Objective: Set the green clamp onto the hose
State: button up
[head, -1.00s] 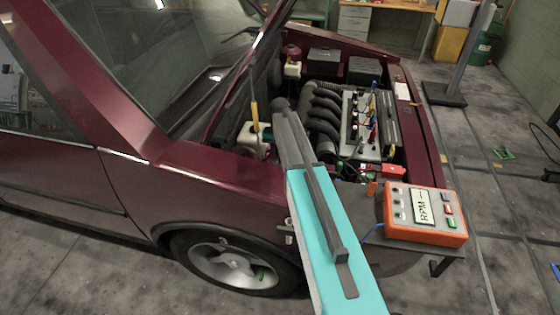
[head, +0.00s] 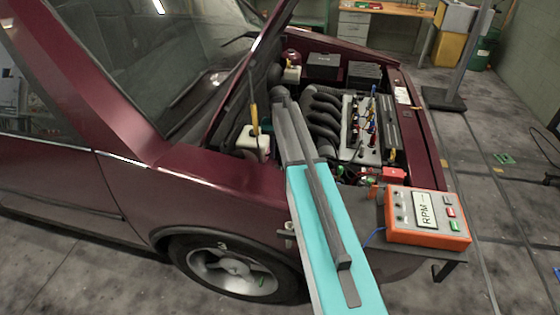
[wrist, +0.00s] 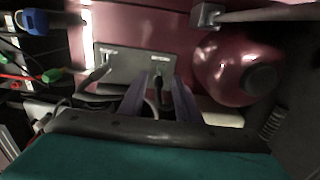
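My gripper (wrist: 158,100) shows in the wrist view as two grey-purple fingers, apart, with nothing seen held between them. In the head view my arm reaches into the engine bay, and its far end hides the gripper. A small green clip (wrist: 15,77) with leads beside it is at the left edge of the wrist view, away from the fingers. A green piece (head: 340,170) also shows at the front of the engine bay; I cannot tell whether it is the clamp.
A blue clip (wrist: 36,18) with wires is at the upper left. A grey labelled panel (wrist: 125,66) and a round red part (wrist: 228,68) lie beyond the fingers. The orange RPM meter (head: 428,216) stands at the car's front.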

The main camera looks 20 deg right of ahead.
notch_tip(320, 180, up, 8)
jog(key=b, duration=0.1)
jog(key=shift+b, duration=0.35)
dwell(0.5)
